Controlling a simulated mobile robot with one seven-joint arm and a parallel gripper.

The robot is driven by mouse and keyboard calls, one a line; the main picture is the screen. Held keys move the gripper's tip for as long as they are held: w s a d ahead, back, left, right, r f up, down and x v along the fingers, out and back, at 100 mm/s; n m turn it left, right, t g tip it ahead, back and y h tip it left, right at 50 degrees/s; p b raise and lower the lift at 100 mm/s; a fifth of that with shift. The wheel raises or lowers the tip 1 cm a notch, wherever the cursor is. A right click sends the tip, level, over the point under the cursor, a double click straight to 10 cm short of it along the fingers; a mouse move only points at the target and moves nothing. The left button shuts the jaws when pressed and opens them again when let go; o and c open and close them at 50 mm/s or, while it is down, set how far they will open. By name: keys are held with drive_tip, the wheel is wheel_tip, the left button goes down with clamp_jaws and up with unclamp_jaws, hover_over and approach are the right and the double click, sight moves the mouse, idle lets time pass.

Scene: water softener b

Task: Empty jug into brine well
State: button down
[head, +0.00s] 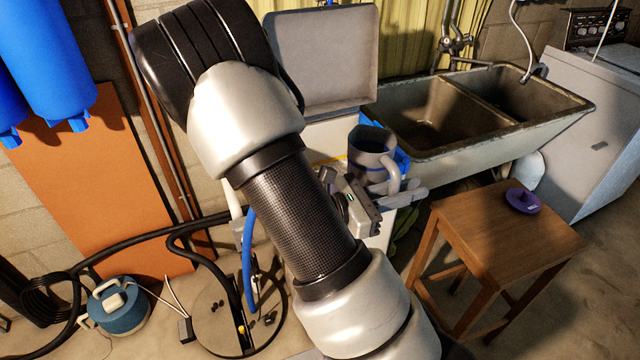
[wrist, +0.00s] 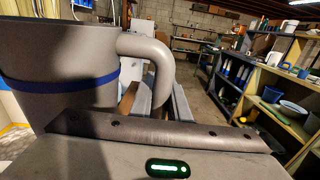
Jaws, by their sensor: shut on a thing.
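A dark grey jug (head: 369,152) with a curved handle stands upright in the head view, in front of the open softener cabinet. In the wrist view the jug (wrist: 60,70) fills the left side, with a blue band around it. My gripper (head: 403,190) is shut on the jug's handle; its fingers also show in the wrist view (wrist: 158,103). The jug's contents cannot be made out. The white softener cabinet (head: 322,138) has its grey lid (head: 325,62) raised. My arm and the jug hide most of its opening, and the brine well is not visible.
A double sink (head: 470,115) stands right of the cabinet. A wooden stool (head: 500,235) with a purple lid-like disc (head: 523,200) is at the right. Hoses, a round floor cover (head: 215,320) and a blue pump (head: 117,302) lie at the lower left.

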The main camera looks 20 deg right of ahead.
sight(400, 174)
wheel_tip(400, 174, up, 5)
drive_tip(key=p, duration=0.5)
idle(0.5)
